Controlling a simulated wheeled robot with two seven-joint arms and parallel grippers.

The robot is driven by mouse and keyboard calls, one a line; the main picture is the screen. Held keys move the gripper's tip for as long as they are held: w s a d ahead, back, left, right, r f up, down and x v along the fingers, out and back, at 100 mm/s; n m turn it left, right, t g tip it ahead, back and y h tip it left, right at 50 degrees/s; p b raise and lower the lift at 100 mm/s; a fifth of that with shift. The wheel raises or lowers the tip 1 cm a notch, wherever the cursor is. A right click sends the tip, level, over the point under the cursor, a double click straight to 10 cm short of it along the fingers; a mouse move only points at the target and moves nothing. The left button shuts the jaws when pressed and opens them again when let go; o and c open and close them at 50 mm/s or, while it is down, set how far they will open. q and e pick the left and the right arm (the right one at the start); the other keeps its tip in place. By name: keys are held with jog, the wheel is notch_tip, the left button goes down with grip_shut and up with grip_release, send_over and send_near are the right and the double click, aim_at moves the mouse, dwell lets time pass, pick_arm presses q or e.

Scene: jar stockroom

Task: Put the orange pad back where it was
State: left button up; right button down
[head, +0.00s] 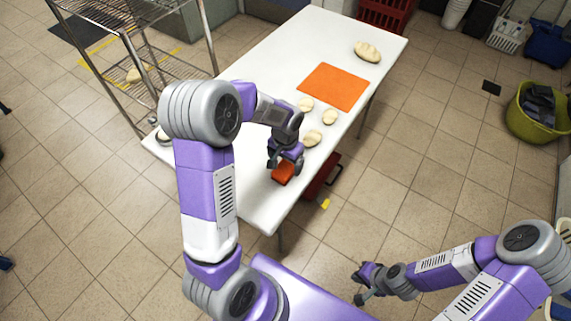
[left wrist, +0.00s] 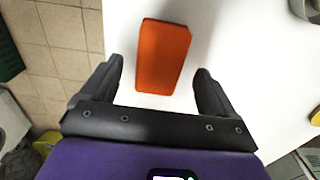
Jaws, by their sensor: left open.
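A small orange block-shaped pad (head: 284,173) lies on the white table near its front end. In the left wrist view the pad (left wrist: 163,57) lies lengthwise between the fingers, with white gaps on both sides. My left gripper (head: 286,159) is open above the pad, pointing down; its open fingers also show in the left wrist view (left wrist: 161,70). I cannot tell how high the fingertips are over the table. My right gripper (head: 358,286) is away from the table at the lower right, empty, its fingers apart.
A flat orange mat (head: 334,86) lies further back on the white table (head: 255,70). Pale dough-like lumps lie near it, the nearest (head: 312,138) close behind my left gripper. A wire rack (head: 150,72) stands left. A dark red container (head: 322,178) sits below the right edge.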

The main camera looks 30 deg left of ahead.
aim_at(286, 167)
pick_arm(q)
notch_tip(286, 167, up, 9)
jog(key=p, duration=0.2)
dwell(0.5)
